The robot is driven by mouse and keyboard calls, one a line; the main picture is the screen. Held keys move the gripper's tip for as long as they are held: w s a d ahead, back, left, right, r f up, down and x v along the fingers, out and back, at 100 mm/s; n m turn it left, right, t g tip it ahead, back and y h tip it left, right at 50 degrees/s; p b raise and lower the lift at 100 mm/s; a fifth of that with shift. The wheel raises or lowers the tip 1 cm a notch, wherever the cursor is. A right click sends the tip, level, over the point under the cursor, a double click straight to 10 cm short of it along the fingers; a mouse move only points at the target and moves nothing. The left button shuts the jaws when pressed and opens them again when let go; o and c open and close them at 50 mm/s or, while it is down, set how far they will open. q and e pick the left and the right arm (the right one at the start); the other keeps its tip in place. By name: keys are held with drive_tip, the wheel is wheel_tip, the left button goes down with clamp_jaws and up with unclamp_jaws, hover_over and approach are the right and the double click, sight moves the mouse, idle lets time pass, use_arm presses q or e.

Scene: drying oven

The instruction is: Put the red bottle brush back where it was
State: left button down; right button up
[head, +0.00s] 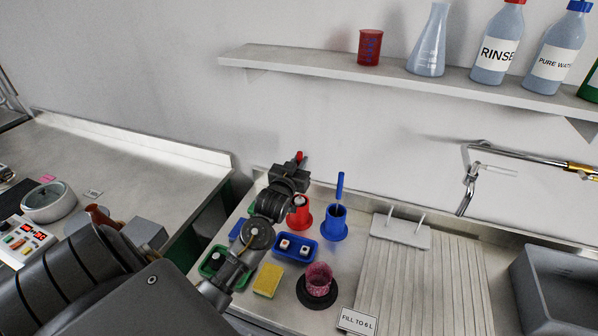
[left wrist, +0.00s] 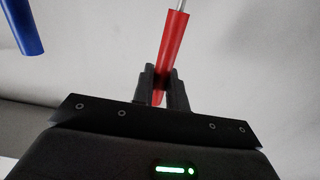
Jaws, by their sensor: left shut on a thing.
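My left gripper (head: 290,176) is shut on the red handle of the red bottle brush (head: 300,155). In the head view only a small red tip of the brush shows above the gripper. In the left wrist view the red handle (left wrist: 174,45) stands slightly tilted between the two fingers (left wrist: 162,88), with a thin metal rod at its top edge. A red holder (head: 302,222) stands on the counter just below my left gripper, partly hidden by my arm. Whether the brush's lower end is inside it cannot be seen. My right gripper is not in view.
A blue brush (head: 340,186) stands in a blue holder (head: 334,225) just right of the red one. A ribbed drainboard (head: 420,285) lies right; a shelf (head: 330,68) hangs above.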

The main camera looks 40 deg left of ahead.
use_arm(q)
wheel_tip(320, 180, down, 3)
drive_tip(key=shift+f+p, duration=0.2)
drive_tip(key=shift+p, duration=0.1)
drive_tip(key=shift+f, duration=0.15)
drive_tip(key=shift+f, duration=0.15)
drive_tip(key=c, duration=1.4)
unclamp_jaws()
